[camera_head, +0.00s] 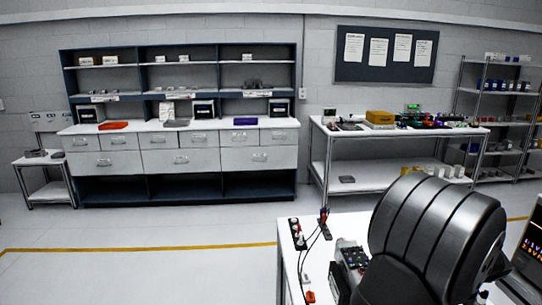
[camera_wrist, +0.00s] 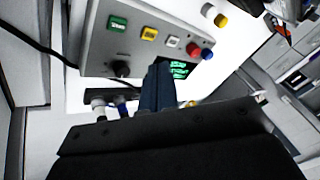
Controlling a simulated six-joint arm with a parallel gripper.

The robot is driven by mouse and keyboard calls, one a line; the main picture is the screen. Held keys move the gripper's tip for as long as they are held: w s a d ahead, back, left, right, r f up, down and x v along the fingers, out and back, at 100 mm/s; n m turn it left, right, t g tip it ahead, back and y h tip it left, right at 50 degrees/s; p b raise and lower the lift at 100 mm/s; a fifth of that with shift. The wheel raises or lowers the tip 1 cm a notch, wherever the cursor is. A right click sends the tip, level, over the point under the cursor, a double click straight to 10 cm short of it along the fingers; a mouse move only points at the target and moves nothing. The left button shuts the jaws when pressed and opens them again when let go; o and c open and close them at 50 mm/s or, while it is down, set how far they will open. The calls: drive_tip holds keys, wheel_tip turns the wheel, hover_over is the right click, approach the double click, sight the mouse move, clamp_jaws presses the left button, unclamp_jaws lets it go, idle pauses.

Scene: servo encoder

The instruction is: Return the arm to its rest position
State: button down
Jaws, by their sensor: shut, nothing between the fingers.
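My gripper (camera_wrist: 160,70) shows in the wrist view as two dark fingers pressed together, with nothing between them. The fingers point at a grey control box (camera_wrist: 140,45) with a green button, a yellow button, a white button and red and blue knobs. A small screen with green text (camera_wrist: 180,70) sits just past the fingertips and is partly covered by them. I cannot tell whether the fingers touch the box. In the head view my gripper is not visible; a large black ribbed body hides much of the near table.
The near white table (camera_head: 318,262) holds a black power strip (camera_head: 298,235) and cables. A drawer bench with shelves (camera_head: 185,140) stands at the back wall. A workbench with equipment (camera_head: 400,133) stands at the back right. The floor at the left is clear.

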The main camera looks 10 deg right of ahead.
drive_tip(key=shift+s+d+f+m+g+h, duration=0.15)
drive_tip(key=shift+d+f+g+h, duration=0.1)
drive_tip(key=shift+f+g, duration=0.2)
drive_tip(key=shift+s+d+f+m+g+h, duration=0.15)
drive_tip(key=shift+d+f+g, duration=0.1)
drive_tip(key=shift+f+g, duration=0.15)
drive_tip(key=shift+s+d+f+g+h, duration=0.15)
drive_tip(key=shift+d+f+g+h, duration=0.1)
drive_tip(key=shift+d+f+h, duration=0.15)
drive_tip(key=shift+d+f+m+g+h, duration=0.4)
drive_tip(key=shift+d+g+h, duration=0.1)
drive_tip(key=shift+d, duration=0.1)
drive_tip(key=shift+d+f+h, duration=0.1)
drive_tip(key=shift+d+h, duration=0.3)
drive_tip(key=shift+d, duration=0.05)
drive_tip(key=a+r+y, duration=0.1)
drive_tip(key=a+r, duration=0.4)
drive_tip(key=r, duration=0.6)
drive_tip(key=shift+s+a+r+n+t, duration=0.15)
drive_tip(key=shift+s+r+n+t, duration=0.15)
drive_tip(key=shift+t, duration=0.1)
idle(0.6)
